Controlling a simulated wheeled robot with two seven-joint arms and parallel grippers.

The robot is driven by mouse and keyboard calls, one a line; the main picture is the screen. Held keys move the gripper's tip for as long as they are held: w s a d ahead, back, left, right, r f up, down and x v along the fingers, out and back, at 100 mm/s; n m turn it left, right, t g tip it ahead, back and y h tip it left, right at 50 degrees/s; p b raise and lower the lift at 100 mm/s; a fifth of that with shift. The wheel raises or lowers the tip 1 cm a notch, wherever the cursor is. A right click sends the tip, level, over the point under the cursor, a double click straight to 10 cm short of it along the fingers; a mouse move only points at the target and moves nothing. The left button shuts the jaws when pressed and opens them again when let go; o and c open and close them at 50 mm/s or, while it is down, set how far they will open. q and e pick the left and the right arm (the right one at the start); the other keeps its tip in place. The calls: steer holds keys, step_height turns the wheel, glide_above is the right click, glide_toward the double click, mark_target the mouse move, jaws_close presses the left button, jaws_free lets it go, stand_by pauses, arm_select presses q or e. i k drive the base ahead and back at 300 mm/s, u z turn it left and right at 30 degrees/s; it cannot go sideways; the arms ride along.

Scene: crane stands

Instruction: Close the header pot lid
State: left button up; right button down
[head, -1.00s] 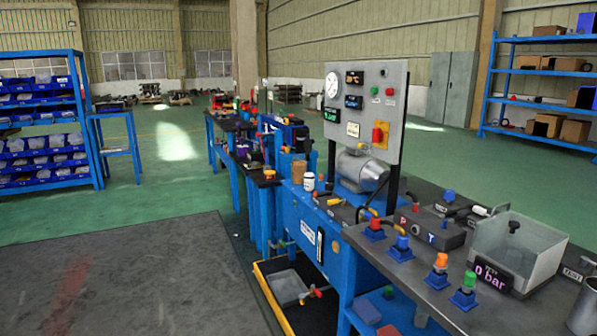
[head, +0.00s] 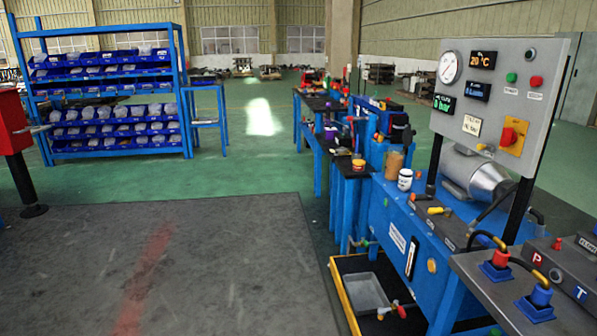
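I cannot pick out a header pot or its lid for certain. A silver metal cylinder (head: 474,174) lies on the blue bench (head: 404,226) behind the gauge panel's posts. A small white jar with a dark top (head: 405,180) stands upright on the bench's left part, next to a tan block (head: 393,165). A small orange and white tub (head: 358,165) sits on the dark table beyond. Neither of my grippers is in view.
A grey gauge panel (head: 460,128) rises above the bench. A yellow-rimmed tray (head: 345,300) lies low at its front. A grey metal table (head: 500,312) with hose fittings fills the lower right. Blue shelving (head: 187,110) and a red box (head: 12,128) stand left. The dark floor mat (head: 200,265) is clear.

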mark_target(408, 133)
steer(key=u, duration=0.5)
steer(key=i, duration=2.5)
steer(key=z, duration=0.35)
